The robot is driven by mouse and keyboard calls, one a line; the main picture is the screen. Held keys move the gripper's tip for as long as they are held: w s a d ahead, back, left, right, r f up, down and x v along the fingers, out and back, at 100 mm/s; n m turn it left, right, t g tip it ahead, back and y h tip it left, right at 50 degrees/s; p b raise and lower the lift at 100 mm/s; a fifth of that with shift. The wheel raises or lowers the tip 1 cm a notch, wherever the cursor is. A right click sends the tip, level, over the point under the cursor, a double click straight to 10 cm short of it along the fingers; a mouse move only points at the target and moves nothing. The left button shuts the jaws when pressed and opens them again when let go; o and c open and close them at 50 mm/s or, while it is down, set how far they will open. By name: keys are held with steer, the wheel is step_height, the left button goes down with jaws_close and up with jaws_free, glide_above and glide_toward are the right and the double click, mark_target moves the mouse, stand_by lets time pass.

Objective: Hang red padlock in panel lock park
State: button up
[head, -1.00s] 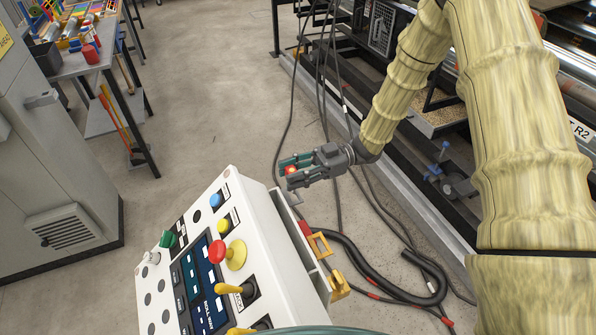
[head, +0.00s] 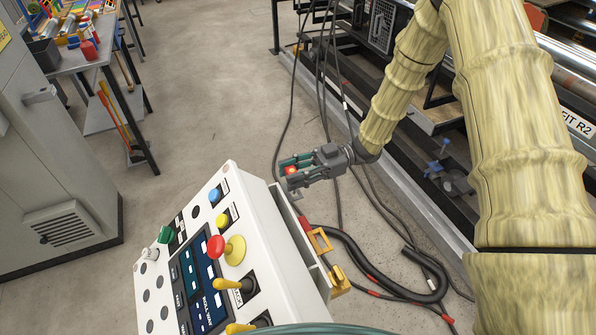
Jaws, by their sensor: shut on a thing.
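The red padlock (head: 291,170) sits between the fingers of my gripper (head: 289,171), which is shut on it. Only a small red part shows; the fingers hide the rest, and I cannot make out its shackle. My gripper is just beyond the upper right side of the white control panel (head: 262,215). The panel's right side carries a narrow ledge with a yellow bracket (head: 320,241) and a second yellow piece (head: 339,281). A small grey part shows just under the gripper. I cannot tell which fitting is the lock park, or whether the padlock touches anything.
The panel face has a red mushroom button (head: 216,246), yellow levers and a screen (head: 203,285). Black hoses (head: 375,272) and cables lie on the floor to the right. A grey cabinet (head: 55,170) and a workbench (head: 85,60) stand left. The middle floor is clear.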

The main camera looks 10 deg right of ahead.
steer(key=shift+f+b, duration=0.85)
steer(key=shift+f, duration=0.65)
steer(key=o, duration=1.1)
steer(key=shift+o, duration=0.2)
steer(key=w+d, duration=0.2)
steer(key=d, duration=1)
steer(key=shift+w, duration=0.2)
steer(key=shift+a+r, duration=0.1)
